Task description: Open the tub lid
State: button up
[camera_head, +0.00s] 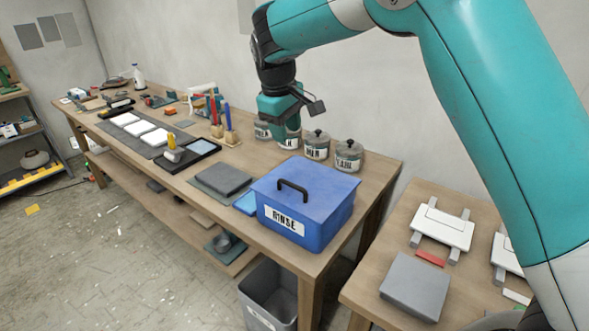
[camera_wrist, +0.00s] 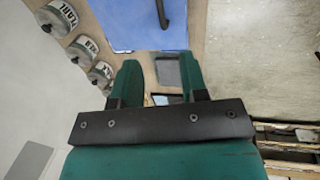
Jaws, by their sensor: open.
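The blue tub (camera_head: 333,228) stands at the near right end of the long wooden bench, with a RINSE label on its front. Its flat blue lid (camera_head: 325,180) is on, with a dark arched handle (camera_head: 293,188) on top. In the wrist view the lid (camera_wrist: 125,25) fills the top middle and part of the handle (camera_wrist: 163,12) shows, cut off by the frame edge. My gripper (camera_head: 284,140) is above and behind the tub, near the jars. Its two fingers (camera_wrist: 160,78) are apart with nothing between them, clear of the handle.
Lidded jars (camera_head: 316,146) stand behind the tub along the wall. A grey slab (camera_head: 222,178) and a tray (camera_head: 188,152) lie left of it. A grey bin (camera_head: 272,296) is below. A second table (camera_head: 380,285) holds white pieces and a grey block.

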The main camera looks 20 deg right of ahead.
aim_at(295, 185)
jog(key=d+f+p, duration=0.1)
jog(key=f, duration=0.4)
jog(key=w+d+f+p, duration=0.1)
jog(key=f+p, duration=0.1)
jog(key=f, duration=0.4)
jog(key=w+f+p, duration=0.1)
jog(key=f, duration=0.5)
jog(key=shift+w+d+p, duration=0.15)
jog(key=shift+d+p, duration=0.25)
grip_shut()
